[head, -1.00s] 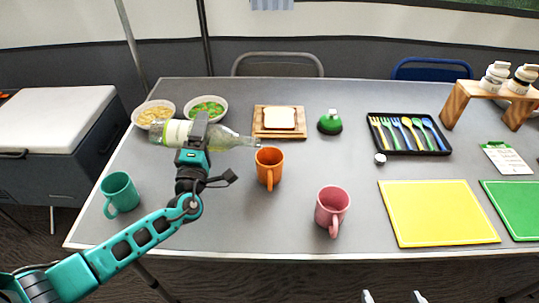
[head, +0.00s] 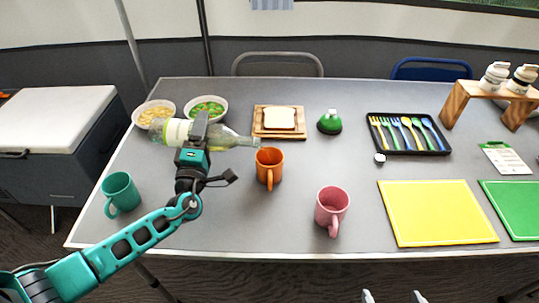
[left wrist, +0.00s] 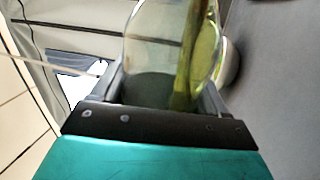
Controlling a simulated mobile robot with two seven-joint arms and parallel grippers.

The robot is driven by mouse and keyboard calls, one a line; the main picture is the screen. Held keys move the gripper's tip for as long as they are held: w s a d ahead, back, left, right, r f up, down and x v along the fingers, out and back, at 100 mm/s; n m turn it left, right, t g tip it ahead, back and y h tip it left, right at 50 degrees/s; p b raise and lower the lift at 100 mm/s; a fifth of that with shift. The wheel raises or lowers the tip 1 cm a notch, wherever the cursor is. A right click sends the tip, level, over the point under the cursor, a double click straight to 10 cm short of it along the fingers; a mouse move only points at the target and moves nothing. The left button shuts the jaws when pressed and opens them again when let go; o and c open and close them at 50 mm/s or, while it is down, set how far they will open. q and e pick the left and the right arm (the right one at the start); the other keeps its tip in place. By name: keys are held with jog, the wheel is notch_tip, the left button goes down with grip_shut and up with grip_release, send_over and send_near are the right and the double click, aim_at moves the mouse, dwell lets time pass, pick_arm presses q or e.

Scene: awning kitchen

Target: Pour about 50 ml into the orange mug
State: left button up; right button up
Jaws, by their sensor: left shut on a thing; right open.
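My left gripper (head: 197,133) is shut on a clear glass bottle (head: 228,138) with a pale label, held above the table. The bottle lies nearly level, its neck pointing right, its mouth near the upper edge of the orange mug (head: 268,172). In the left wrist view the bottle (left wrist: 165,50) sits between the fingers (left wrist: 165,95), with yellow-green liquid along one side. The orange mug stands upright, handle toward me; its inside is too small to read. No stream is clearly visible. My right gripper (head: 393,297) is open and empty at the bottom edge.
A teal mug (head: 121,193) stands left and a pink mug (head: 332,207) right of the orange mug. Two food bowls (head: 206,107) and a bread board (head: 262,134) lie behind. A yellow mat (head: 437,212) and cutlery tray (head: 408,148) are to the right.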

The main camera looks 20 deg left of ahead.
pick_arm(q)
jog(key=shift+r, duration=0.15)
dwell(0.5)
jog(key=shift+f, duration=0.2)
notch_tip(320, 180, down, 3)
jog(key=n+y+b, duration=0.1)
jog(key=n+b, duration=0.1)
jog(key=b, duration=0.2)
jog(key=shift+f+b, duration=0.15)
jog(key=shift+b, duration=0.25)
jog(key=shift+a+f+n+b, duration=0.15)
jog(key=shift+n+b, duration=0.2)
jog(key=shift+n, duration=0.25)
jog(key=shift+f+n+y+b, duration=0.1)
jog(key=shift+n+y+b, duration=0.35)
jog(key=shift+n, duration=0.25)
jog(key=shift+g, duration=0.3)
pick_arm(e)
jog(key=shift+w+a+f+y, duration=0.2)
jog(key=shift+w+a+f, duration=0.1)
jog(key=shift+a+f, duration=0.35)
jog(key=shift+w+a+f+y, duration=0.2)
jog(key=shift+w+a+f, duration=0.1)
jog(key=shift+a+f, duration=0.3)
